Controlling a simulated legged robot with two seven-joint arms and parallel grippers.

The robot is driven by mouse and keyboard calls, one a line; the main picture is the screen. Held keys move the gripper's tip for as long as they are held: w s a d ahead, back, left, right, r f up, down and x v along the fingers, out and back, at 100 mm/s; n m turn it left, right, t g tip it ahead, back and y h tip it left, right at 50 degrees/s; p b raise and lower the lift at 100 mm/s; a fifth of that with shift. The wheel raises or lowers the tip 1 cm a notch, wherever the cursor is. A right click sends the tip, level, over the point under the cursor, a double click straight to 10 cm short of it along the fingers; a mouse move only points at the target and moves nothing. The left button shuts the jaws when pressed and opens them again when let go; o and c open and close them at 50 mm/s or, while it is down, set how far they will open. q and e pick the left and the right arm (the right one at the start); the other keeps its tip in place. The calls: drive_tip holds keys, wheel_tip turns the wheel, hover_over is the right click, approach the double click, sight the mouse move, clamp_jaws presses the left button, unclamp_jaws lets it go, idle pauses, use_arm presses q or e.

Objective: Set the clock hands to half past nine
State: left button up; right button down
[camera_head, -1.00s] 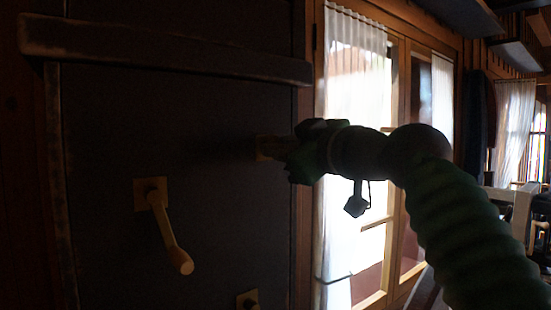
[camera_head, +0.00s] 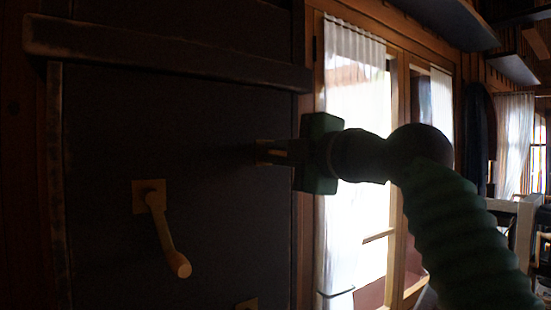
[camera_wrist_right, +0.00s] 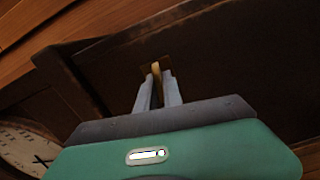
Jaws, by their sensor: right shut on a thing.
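My right gripper (camera_head: 275,152) reaches in from the right and is shut on a small brass handle (camera_head: 263,146) on the right part of a dark upright panel. In the right wrist view, its two grey fingers (camera_wrist_right: 158,88) close on both sides of the brass handle (camera_wrist_right: 156,70). Part of a pale round clock face (camera_wrist_right: 22,142) shows at the lower left of that view, with dark marks and a dark hand. The time on it cannot be read. My left gripper is not in view.
A brass crank (camera_head: 160,229) on a square plate sticks out of the dark panel (camera_head: 215,215) at left. Another brass plate (camera_head: 247,304) shows at the bottom edge. A ledge (camera_head: 165,52) crosses the panel above. A curtained glass door (camera_head: 350,90) stands behind my arm.

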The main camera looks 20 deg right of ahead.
drive_tip(key=shift+f+n, duration=0.25)
drive_tip(key=shift+n, duration=0.85)
